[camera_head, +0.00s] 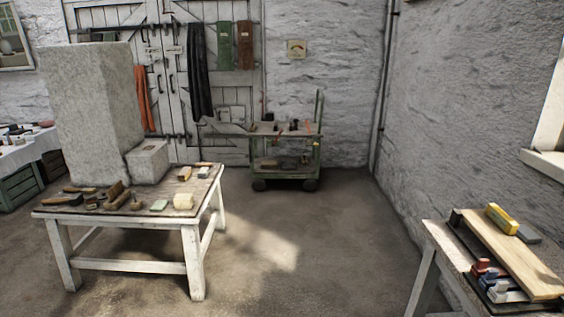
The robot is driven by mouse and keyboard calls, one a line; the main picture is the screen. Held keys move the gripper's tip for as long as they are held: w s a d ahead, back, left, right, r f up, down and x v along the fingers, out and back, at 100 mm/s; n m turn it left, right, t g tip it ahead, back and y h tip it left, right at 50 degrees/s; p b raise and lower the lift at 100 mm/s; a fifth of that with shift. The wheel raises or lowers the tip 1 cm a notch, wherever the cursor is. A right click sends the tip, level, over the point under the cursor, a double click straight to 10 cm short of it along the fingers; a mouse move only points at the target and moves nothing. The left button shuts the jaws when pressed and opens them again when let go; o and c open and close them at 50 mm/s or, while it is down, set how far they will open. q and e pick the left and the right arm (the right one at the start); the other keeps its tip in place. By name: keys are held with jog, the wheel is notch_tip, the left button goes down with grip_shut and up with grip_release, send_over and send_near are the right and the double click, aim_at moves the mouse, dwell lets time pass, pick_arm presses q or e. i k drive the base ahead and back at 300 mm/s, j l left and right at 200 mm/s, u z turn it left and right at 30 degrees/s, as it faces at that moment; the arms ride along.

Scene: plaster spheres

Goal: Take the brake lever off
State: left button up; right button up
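A green wheeled cart (286,179) stands against the back wall beside the white double doors, with dark wheels at its foot and an upright green handle (319,105) at its right end. A small yellow spot (316,143) shows on its right side below the top shelf. I cannot tell which part of the cart, if any, is the brake lever, as it is too small at this distance. Small tools and blocks lie on both cart shelves. Neither of my grippers is in view.
A white-legged worktable (122,267) with tools, a large stone block (90,100) and a smaller block (147,162) stands at left. A bench (437,240) at front right bears a wooden board (510,255) and a yellow block (502,219). The floor between is clear.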

aim_at(277, 138)
jog(key=i, duration=3.05)
jog(key=i+l, duration=0.1)
jog(key=i, duration=1.45)
jog(key=j+u, duration=0.05)
jog(key=j, duration=0.05)
